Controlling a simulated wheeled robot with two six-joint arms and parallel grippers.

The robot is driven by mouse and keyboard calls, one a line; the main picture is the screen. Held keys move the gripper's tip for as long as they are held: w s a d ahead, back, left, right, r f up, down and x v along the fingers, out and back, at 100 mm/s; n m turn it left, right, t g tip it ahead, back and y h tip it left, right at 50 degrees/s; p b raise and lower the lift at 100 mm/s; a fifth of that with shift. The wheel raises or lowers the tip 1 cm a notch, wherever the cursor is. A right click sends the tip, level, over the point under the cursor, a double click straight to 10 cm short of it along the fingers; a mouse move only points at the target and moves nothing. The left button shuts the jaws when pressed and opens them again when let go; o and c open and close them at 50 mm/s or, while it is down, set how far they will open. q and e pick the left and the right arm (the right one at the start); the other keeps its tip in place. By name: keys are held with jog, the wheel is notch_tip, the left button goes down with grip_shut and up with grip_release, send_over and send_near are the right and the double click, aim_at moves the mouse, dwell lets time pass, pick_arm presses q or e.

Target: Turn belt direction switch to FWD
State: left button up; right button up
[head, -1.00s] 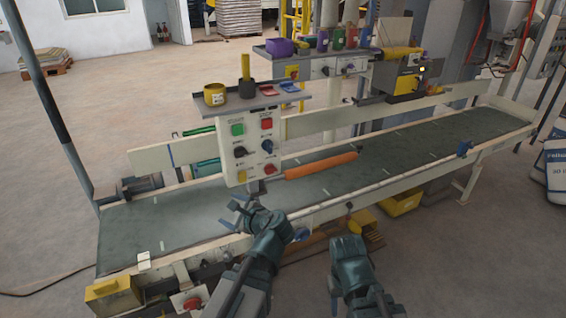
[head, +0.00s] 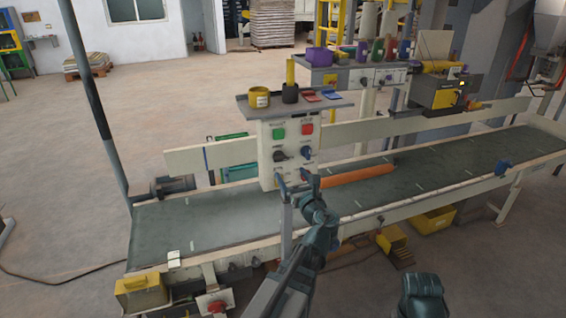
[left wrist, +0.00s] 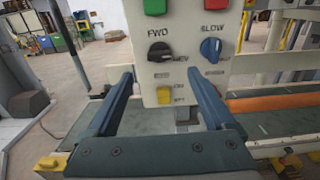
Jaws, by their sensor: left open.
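In the head view my left gripper (head: 295,183) is at the panel's lower edge. My right gripper is not in view; only part of my right arm shows.
A blue speed knob (left wrist: 211,47) sits right of the switch, with green (head: 279,133) and red (head: 307,129) buttons above. An orange roll (head: 357,175) lies on the belt (head: 225,222).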

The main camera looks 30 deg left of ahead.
aim_at(281, 161)
pick_arm(q)
jog(key=x, duration=0.9)
jog(key=c, duration=1.4)
